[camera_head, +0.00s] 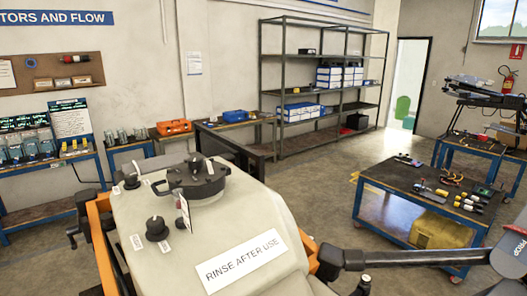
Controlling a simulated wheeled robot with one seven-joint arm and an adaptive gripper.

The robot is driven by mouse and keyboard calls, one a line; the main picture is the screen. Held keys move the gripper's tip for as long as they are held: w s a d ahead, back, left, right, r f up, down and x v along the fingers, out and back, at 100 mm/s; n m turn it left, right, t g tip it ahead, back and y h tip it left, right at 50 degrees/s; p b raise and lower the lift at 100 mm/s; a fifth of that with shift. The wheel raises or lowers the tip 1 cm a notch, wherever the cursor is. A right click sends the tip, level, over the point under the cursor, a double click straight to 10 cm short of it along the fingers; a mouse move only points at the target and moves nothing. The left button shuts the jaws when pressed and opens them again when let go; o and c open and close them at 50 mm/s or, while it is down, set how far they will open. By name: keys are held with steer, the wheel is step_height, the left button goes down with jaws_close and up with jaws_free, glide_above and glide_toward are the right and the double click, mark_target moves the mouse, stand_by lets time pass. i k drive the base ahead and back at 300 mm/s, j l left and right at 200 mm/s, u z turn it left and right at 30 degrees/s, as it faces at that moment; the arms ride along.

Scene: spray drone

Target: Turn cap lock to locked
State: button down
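The drone's pale tank (150,262) fills the lower left of the head view, with a "RINSE AFTER USE" label on it. A large round black cap (197,178) with a raised bar across it sits on top. A black knob (157,229) stands in front of the cap, with small pale labels beside it too small to read. A smaller black knob (131,181) is at the left of the cap. I cannot tell which part is the cap lock or its setting. A white tag (184,211) hangs in front of the cap. My gripper is not in view.
An orange frame (103,250) borders the tank. A black drone arm (410,258) extends right from it. A blue-framed tool cart (400,200) stands at the right, with a workbench behind it. Shelving (320,85) lines the back wall. Floor between is clear.

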mark_target(195, 164)
steer(key=u, duration=1.25)
